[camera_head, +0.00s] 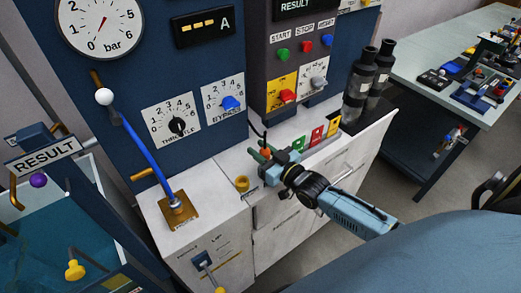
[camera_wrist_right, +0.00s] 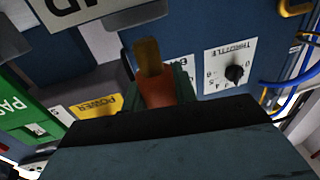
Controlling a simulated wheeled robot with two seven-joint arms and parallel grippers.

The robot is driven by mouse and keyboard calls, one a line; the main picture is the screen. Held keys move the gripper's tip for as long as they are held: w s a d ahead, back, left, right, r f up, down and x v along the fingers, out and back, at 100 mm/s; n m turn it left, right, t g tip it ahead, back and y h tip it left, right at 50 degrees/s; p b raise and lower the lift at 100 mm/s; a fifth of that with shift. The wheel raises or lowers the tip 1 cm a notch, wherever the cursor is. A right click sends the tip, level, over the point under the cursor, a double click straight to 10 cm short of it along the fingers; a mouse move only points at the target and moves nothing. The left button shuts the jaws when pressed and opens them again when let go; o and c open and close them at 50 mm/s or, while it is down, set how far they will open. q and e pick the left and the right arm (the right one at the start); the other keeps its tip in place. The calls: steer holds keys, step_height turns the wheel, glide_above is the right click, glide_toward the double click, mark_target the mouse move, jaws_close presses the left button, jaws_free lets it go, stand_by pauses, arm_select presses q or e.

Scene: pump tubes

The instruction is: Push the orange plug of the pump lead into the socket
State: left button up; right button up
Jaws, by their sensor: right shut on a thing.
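My right gripper (camera_head: 265,158) is shut on the orange plug, which shows as a small orange piece (camera_head: 266,153) between the fingers in the head view. In the right wrist view the orange plug (camera_wrist_right: 157,92) is held between greenish fingers, with a brownish-yellow end (camera_wrist_right: 148,55) standing out from it. A dark lead (camera_head: 255,134) shows by the gripper in the head view. A small yellow round fitting (camera_head: 242,184) stands on the white counter just left of the gripper, apart from it; I cannot tell for certain that it is the socket. My left gripper is not in view.
The blue panel with THROTTLE (camera_head: 176,126) and BYPASS (camera_head: 231,103) knobs stands behind. Coloured cards (camera_head: 316,136) and dark cylinders (camera_head: 358,85) are to the right.

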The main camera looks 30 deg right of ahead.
steer(key=shift+f+b, duration=1.4)
steer(key=shift+f, duration=0.6)
stand_by(0.4)
steer(key=o, duration=1)
steer(key=shift+o, duration=0.2)
steer(key=v, duration=1.3)
steer(key=shift+s+p, duration=0.2)
steer(key=shift+p, duration=0.2)
